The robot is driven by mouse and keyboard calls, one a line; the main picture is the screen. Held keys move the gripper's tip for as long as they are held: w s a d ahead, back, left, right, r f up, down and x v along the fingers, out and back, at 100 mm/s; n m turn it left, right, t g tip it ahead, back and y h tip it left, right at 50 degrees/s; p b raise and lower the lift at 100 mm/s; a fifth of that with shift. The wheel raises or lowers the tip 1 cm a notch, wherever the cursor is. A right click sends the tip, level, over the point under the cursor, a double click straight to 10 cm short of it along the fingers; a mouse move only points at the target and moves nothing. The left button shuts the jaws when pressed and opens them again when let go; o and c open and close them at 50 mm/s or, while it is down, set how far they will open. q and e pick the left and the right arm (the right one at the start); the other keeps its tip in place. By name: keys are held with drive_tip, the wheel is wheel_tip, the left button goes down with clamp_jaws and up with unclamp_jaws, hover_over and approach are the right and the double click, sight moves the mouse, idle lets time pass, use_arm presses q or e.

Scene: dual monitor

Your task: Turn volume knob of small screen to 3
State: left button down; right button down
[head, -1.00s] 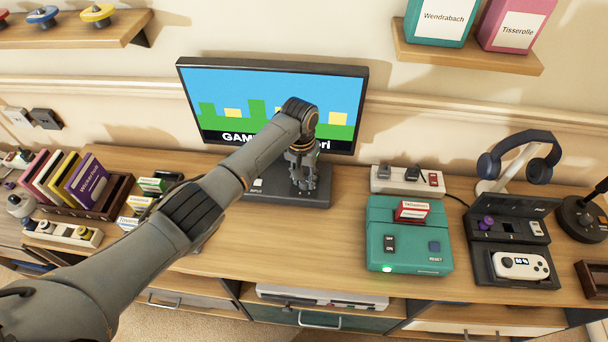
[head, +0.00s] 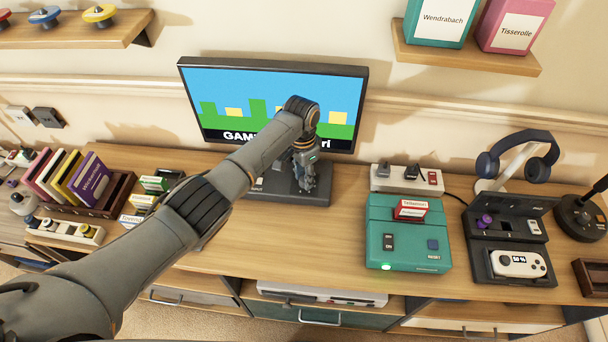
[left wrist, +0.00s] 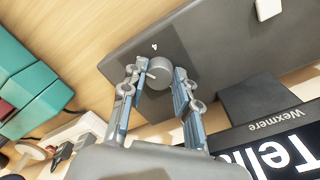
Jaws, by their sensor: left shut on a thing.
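The screen (head: 235,90) stands on a dark base (head: 262,196) and shows a blue and green game picture. A grey round knob (left wrist: 157,73) sits on the base, with a small white digit, seemingly a 4, beside it in the left wrist view. A pale mark shows on the knob; its exact setting is hard to read. My left gripper (left wrist: 160,76) is shut on the knob, with a finger on each side. In the head view my left gripper (head: 305,182) reaches down onto the base and hides the knob. My right gripper is out of view.
A dark case with a white handheld (head: 518,264) and headphones (head: 518,155) are farther right. Books and cartridges stand left. Wood in front is clear.

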sight(303, 177)
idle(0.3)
use_arm(q)
drive_tip(key=c, duration=1)
unclamp_jaws()
drive_tip(key=shift+r, duration=0.1)
wheel_tip(303, 177, up, 12)
drive_tip(key=shift+w+a, duration=0.15)
drive_tip(key=shift+w, duration=0.1)
